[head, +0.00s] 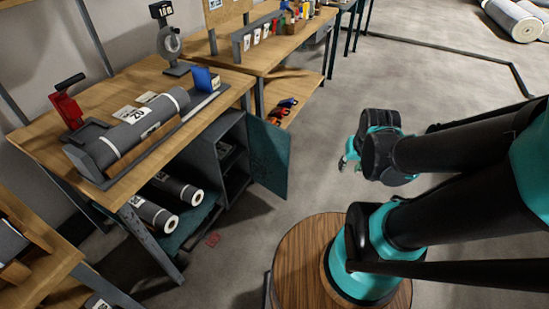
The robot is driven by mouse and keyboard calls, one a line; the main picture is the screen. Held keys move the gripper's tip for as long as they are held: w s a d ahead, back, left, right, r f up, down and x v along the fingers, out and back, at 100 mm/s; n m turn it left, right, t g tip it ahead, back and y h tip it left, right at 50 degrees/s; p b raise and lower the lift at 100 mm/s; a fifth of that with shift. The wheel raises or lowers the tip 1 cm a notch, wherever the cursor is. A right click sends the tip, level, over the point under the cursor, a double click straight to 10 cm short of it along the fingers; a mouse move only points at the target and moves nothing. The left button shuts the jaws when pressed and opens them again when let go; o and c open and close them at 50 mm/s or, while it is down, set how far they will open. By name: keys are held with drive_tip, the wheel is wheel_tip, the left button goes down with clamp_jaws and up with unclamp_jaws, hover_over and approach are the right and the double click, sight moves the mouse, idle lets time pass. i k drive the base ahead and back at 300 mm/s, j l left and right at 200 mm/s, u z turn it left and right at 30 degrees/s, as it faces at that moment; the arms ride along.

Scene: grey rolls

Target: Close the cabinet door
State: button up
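The cabinet (232,161) is a dark grey box under the wooden workbench, left of centre in the head view. Its teal door (269,158) stands open, swung out to the right, and the dark inside with a shelf shows. My gripper (350,163) is to the right of the door, in free space and apart from it. The fingers are small, teal and grey, and partly hidden by my wrist. I cannot tell whether they are open or shut.
A grey roll (130,135) lies on the workbench (132,90). Two more rolls (175,186) lie on a low shelf left of the cabinet. A second bench (262,50) stands behind. The grey floor (330,108) between door and gripper is clear.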

sight(269, 143)
drive_tip(key=k+u, duration=0.2)
drive_tip(key=k, duration=0.35)
drive_tip(key=k+j+u, duration=0.2)
drive_tip(key=k, duration=0.35)
drive_tip(key=u, duration=2)
drive_tip(key=l+u, duration=0.1)
drive_tip(key=l, duration=0.7)
drive_tip(key=l+u, duration=0.15)
drive_tip(key=l, duration=0.65)
drive_tip(key=k+l+u, duration=0.1)
drive_tip(key=l, duration=0.7)
drive_tip(key=k+l, duration=0.1)
drive_tip(key=l, duration=1.8)
drive_tip(key=k+l, duration=0.15)
drive_tip(key=l, duration=0.85)
drive_tip(key=k+l, duration=0.1)
drive_tip(key=l, duration=0.25)
drive_tip(key=k+l, duration=0.1)
drive_tip(key=l, duration=0.3)
drive_tip(key=k+l, duration=0.15)
drive_tip(key=l, duration=0.2)
drive_tip(key=k+u, duration=0.1)
drive_tip(key=k, duration=0.7)
